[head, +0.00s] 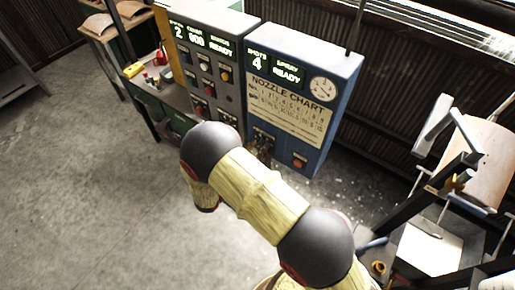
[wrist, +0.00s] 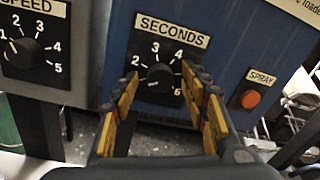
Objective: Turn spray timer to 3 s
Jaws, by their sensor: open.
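The spray timer is a round black knob (wrist: 160,76) on a black dial plate under a SECONDS label (wrist: 172,29) in the wrist view. The numbers 2, 3, 4 and 6 show around it; the fingers cover others. A small pale mark is at the knob's lower left, but I cannot tell surely where the pointer stands. My gripper (wrist: 160,80) is open, with one yellow-and-black finger on each side of the knob. I cannot tell whether either finger touches it. In the head view my arm largely hides the dial on the blue cabinet (head: 347,68).
An orange SPRAY button (wrist: 250,99) sits right of the dial. A SPEED knob (wrist: 27,53) is on the grey panel to the left. The cabinet carries a NOZZLE CHART (head: 287,108) and a display (head: 273,67) reading SHOTS 4, SPRAY READY. The floor at left is clear.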

